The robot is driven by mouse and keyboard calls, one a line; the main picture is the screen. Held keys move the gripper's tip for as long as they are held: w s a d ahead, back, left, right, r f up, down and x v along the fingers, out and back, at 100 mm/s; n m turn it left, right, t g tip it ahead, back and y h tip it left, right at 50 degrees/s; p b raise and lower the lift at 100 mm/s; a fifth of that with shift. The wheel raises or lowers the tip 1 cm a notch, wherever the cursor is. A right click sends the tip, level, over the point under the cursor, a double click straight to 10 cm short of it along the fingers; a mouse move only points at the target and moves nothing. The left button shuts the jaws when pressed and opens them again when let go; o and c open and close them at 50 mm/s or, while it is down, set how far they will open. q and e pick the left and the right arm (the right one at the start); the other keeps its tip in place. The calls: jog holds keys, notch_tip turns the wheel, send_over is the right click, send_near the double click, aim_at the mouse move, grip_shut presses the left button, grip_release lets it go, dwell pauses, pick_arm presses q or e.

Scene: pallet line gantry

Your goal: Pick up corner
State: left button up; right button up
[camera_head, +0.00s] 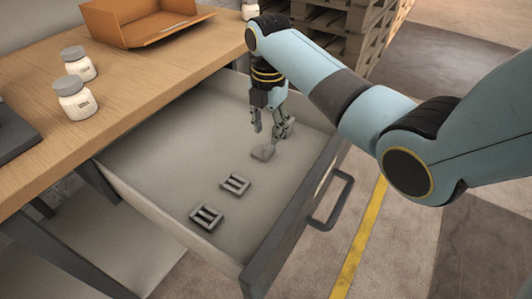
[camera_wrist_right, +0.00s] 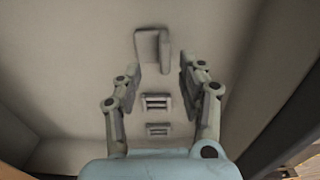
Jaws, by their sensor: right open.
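The corner, a small grey angled piece (camera_head: 263,152), lies in the open drawer towards its far right end. In the right wrist view the corner (camera_wrist_right: 148,46) shows an L-like shape just beyond the fingertips. My right gripper (camera_head: 268,131) reaches down into the drawer above the corner. Its fingers (camera_wrist_right: 160,68) are apart with nothing between them. I cannot tell the exact height of the fingertips over the corner. My left gripper is in neither view.
Two grey slotted pieces (camera_head: 235,184) (camera_head: 207,217) lie nearer in the drawer (camera_head: 160,160). The drawer front with its handle (camera_head: 331,200) stands at the right. White jars (camera_head: 75,98) and an orange tray (camera_head: 140,22) are on the wooden table (camera_head: 150,75). Pallets (camera_head: 345,25) stand behind.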

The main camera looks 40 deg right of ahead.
aim_at(269, 143)
jog(key=f, duration=0.1)
jog(key=f+b, duration=0.1)
jog(key=f, duration=0.3)
jog(key=shift+s+f+b, duration=0.1)
jog(key=shift+s+b, duration=0.25)
grip_shut()
